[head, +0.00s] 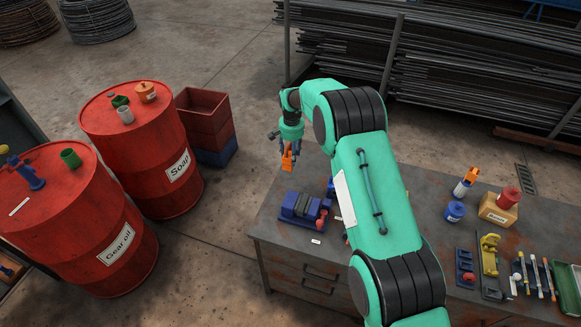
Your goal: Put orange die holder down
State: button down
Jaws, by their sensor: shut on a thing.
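My gripper (283,146) is in the middle of the head view, at the end of my green arm. It is shut on the orange die holder (288,161), which hangs below the fingers. The holder is in the air near the left end of the grey workbench (262,222), above and behind the blue device on it. The fingers hide part of the holder. The exact height above the bench cannot be told.
A dark blue device (303,208) stands on the bench's left end. Two red drums, Soap (178,165) and Gear oil (115,245), stand left with small items on top. Several tools and a labelled box (497,209) occupy the bench's right side.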

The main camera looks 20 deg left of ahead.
jog(key=shift+f, duration=2.65)
jog(key=shift+f, duration=1.9)
jog(key=shift+f, duration=0.2)
jog(key=c, duration=0.8)
grip_release()
notch_tip(320, 180, up, 12)
jog(key=shift+r, duration=0.1)
